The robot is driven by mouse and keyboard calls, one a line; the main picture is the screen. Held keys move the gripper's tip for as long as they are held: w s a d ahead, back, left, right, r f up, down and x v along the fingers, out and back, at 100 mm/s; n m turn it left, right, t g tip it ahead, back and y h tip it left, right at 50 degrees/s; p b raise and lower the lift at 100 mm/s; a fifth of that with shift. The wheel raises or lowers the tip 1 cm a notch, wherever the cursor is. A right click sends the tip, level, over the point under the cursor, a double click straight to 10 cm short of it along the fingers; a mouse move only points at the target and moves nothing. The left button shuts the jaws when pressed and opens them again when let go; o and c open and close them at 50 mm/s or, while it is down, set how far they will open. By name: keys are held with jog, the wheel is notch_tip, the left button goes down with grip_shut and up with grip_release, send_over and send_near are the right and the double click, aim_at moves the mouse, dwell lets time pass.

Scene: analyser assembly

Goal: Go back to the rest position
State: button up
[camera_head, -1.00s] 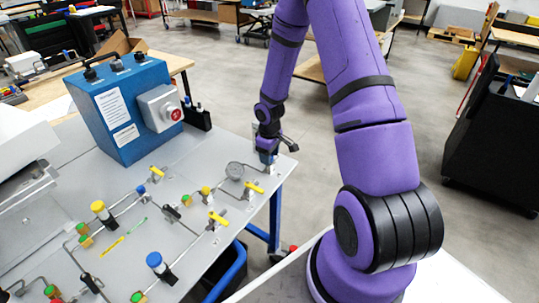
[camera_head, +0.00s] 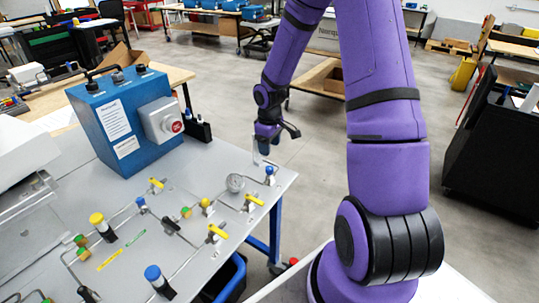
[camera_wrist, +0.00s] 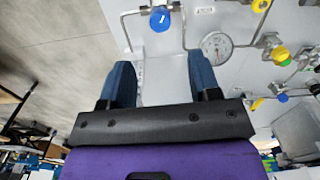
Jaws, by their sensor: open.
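My gripper (camera_head: 264,158) hangs at the end of the purple arm, above the far right corner of the grey table (camera_head: 215,255). A blue-capped valve (camera_head: 270,172) stands at the table corner, just below and right of the fingers. It also shows ahead of the fingers in the wrist view (camera_wrist: 160,19). A round gauge (camera_head: 235,183) sits to its left, with a yellow-handled valve (camera_head: 254,199) close by.
A blue box with a red button (camera_head: 125,122) stands at the back of the table. Pipes with several yellow, green and blue fittings cover the tabletop. A black cabinet (camera_head: 500,150) stands at the right. Open floor (camera_head: 310,195) lies right of the table.

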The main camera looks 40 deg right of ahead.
jog(key=shift+r, duration=0.65)
jog(key=s+a+r+m+t+h, duration=0.1)
jog(key=s+a+r, duration=0.25)
jog(key=r, duration=0.75)
jog(key=s+a+r+m+t+h, duration=0.1)
jog(key=s+a+r, duration=0.3)
jog(key=r, duration=0.6)
jog(key=s+a+r+m+t+y, duration=0.1)
jog(key=s+a+r, duration=0.1)
jog(key=s+r, duration=0.3)
jog(key=s+a+r+m+t+y, duration=0.1)
jog(key=s+r, duration=0.5)
jog(key=s, duration=0.8)
jog(key=a+t, duration=0.1)
jog(key=a, duration=0.1)
jog(key=shift+a+m, duration=0.3)
jog(key=shift+m, duration=0.1)
